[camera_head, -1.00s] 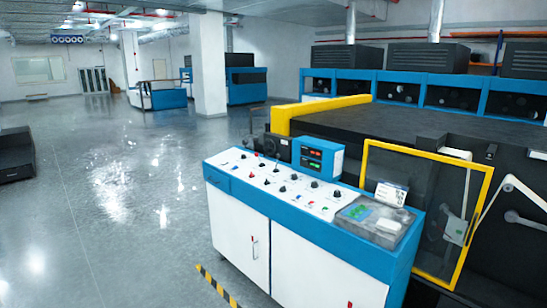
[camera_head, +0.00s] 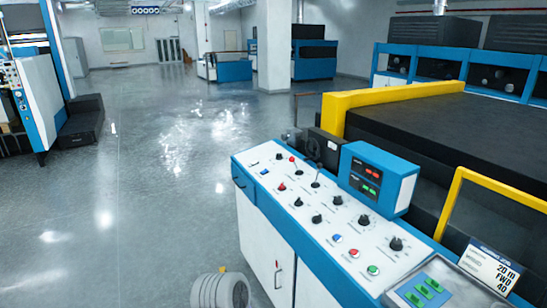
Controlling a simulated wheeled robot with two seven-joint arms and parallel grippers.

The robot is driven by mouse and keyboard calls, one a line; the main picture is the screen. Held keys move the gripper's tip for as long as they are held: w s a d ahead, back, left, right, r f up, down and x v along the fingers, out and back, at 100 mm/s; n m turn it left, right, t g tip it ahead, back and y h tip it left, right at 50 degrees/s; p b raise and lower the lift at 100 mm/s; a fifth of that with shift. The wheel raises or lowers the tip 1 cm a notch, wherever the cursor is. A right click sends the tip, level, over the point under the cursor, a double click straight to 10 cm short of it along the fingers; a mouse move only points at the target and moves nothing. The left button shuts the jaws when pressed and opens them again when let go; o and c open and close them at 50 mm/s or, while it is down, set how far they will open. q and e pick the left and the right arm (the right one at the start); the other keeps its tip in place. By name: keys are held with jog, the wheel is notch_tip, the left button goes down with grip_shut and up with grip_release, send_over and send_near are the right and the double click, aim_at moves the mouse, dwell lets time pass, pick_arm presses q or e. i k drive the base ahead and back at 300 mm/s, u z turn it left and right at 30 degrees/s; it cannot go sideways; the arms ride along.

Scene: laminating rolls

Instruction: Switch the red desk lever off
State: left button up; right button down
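The control desk (camera_head: 262,207) stands in the lower middle, with a white sloped panel and blue edges. A small lever with a red tip (camera_head: 292,159) stands near the panel's far end, leaning toward the upper left. Its exact switch position is too small to tell. A taller dark lever (camera_head: 317,177) stands to its right, and a low red knob (camera_head: 282,187) sits nearer. Neither of my grippers' fingers shows in this view, so nothing of mine is seen touching the lever.
A blue box with red and green displays (camera_head: 378,178) stands behind the panel. Several black knobs and coloured buttons fill the panel. A yellow-framed guard (camera_head: 497,187) and a dark machine bed (camera_head: 455,130) lie to the right. Open floor (camera_head: 150,190) lies to the left.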

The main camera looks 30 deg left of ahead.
aim_at(292, 159)
jog(key=u, duration=0.8)
jog(key=i, duration=0.9)
jog(key=u, duration=0.85)
